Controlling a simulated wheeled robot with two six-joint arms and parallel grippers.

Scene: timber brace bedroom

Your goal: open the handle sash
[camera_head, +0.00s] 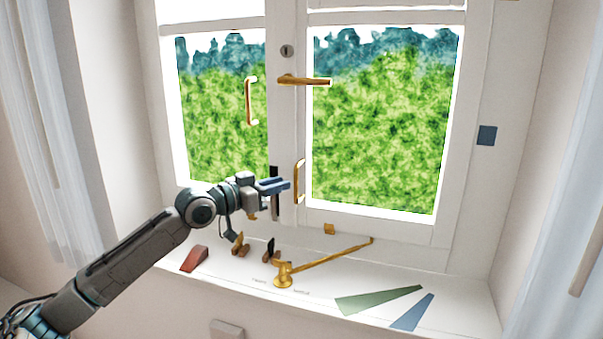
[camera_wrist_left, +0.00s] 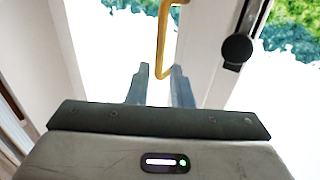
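The white window has two sashes, a left one (camera_head: 172,120) and a right one (camera_head: 455,150). A brass lever handle (camera_head: 305,81) lies level on the middle stile, pointing right, below a small keyhole plate (camera_head: 287,51). A brass pull (camera_head: 249,100) is on the left sash. Another brass pull (camera_head: 298,181) is low beside the right pane. My left gripper (camera_head: 288,185) is near this lower pull. In the left wrist view its fingers (camera_wrist_left: 160,88) are apart, with a brass bar (camera_wrist_left: 162,40) ahead, its lower end between the tips. Contact cannot be told. My right gripper is not in view.
A brass stay (camera_head: 325,258) lies across the sill. A red wedge (camera_head: 194,258), small brass fittings (camera_head: 240,245), a green strip (camera_head: 378,300) and a blue strip (camera_head: 411,312) are also there. Curtains hang at both sides. A black knob (camera_wrist_left: 237,48) shows in the wrist view.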

